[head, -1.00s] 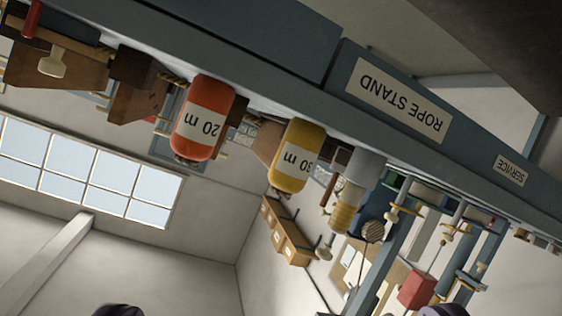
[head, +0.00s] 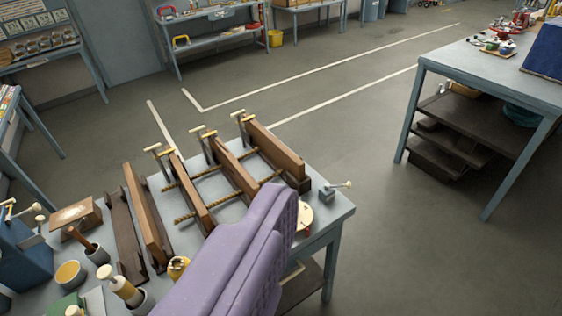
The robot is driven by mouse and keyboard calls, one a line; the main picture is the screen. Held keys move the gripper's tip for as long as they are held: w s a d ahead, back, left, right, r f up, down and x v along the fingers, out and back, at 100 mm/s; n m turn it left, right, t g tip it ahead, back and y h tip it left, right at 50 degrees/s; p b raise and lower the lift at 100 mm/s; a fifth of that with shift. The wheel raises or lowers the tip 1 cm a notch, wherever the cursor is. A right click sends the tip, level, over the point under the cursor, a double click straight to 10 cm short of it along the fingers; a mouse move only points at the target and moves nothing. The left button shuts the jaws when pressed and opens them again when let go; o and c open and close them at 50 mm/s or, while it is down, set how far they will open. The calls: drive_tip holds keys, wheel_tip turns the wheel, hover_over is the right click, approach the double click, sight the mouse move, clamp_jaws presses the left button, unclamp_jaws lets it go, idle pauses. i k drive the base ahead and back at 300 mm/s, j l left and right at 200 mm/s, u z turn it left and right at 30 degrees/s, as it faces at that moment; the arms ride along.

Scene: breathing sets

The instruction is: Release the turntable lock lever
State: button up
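A small grey block with a short lever ending in a pale knob (head: 341,185) stands at the right corner of the grey workbench (head: 335,212). It may be the lock lever; no label on it is readable. A pale round disc (head: 304,217) with red marks lies just left of it, partly hidden and possibly the turntable. My purple gripper (head: 284,205) reaches up from the bottom middle, its ribbed pad face to the right. Its tip appears left of the lever, overlapping the disc in view. Whether its fingers are together or apart is unclear. I see nothing held.
Wooden frames with ropes and clamps (head: 225,165) fill the bench behind and left of my gripper. A mortar (head: 97,254), a yellow bowl (head: 69,273) and knobbed tools crowd the lower left. Another table (head: 480,75) stands at right. The floor between is clear.

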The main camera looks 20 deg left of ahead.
sight(328, 186)
drive_tip(key=l+u, duration=0.15)
drive_tip(key=u, duration=0.6)
drive_tip(key=k+l+u, duration=0.9)
drive_tip(key=k+l, duration=0.3)
drive_tip(key=k, duration=0.2)
drive_tip(key=k+l+u, duration=0.1)
drive_tip(key=k+l, duration=0.2)
drive_tip(key=k, duration=0.2)
drive_tip(key=z, duration=0.8)
drive_tip(key=i, duration=0.7)
drive_tip(key=i+z, duration=0.15)
drive_tip(key=i, duration=0.55)
drive_tip(key=i+j, duration=0.1)
drive_tip(key=i, duration=0.6)
drive_tip(key=i+j+z, duration=0.15)
drive_tip(key=i, duration=0.55)
drive_tip(key=i+j, duration=0.1)
drive_tip(key=i, duration=0.6)
drive_tip(key=z, duration=0.05)
